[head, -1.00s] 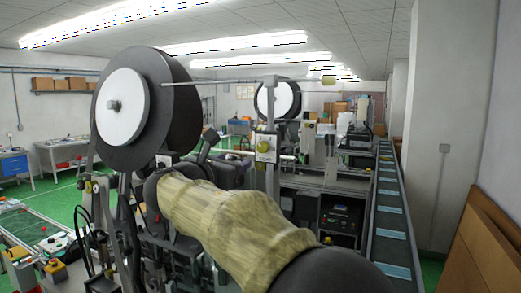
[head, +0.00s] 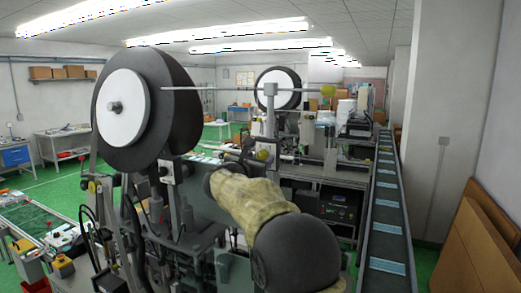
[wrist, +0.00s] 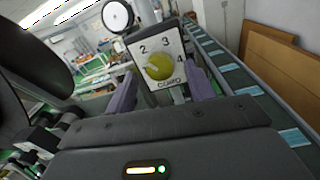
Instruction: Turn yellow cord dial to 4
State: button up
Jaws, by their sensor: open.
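The yellow cord dial (wrist: 158,67) is a round knob on a pale plate (wrist: 170,88) marked 2, 3 and 4, with CORD lettered below it. In the wrist view the plate looks tilted, and I cannot tell which number the knob points to. My gripper (wrist: 161,73) is open, with one purple finger on each side of the plate's lower part. The knob lies between and beyond the fingertips, and no contact shows. In the head view a bit of the yellow dial (head: 262,155) shows above my arm; the rest there is hidden.
A large black reel with a white hub (head: 122,107) stands at left of my arm. A thin horizontal rod (head: 215,88) crosses above the dial. A conveyor with blue masks (head: 388,225) runs along the right. Brown boards (head: 482,235) lean on the right wall.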

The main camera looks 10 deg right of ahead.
jog(key=shift+p+x, duration=0.35)
jog(key=shift+x, duration=0.75)
jog(key=shift+c, duration=0.4)
jog(key=c, duration=0.9)
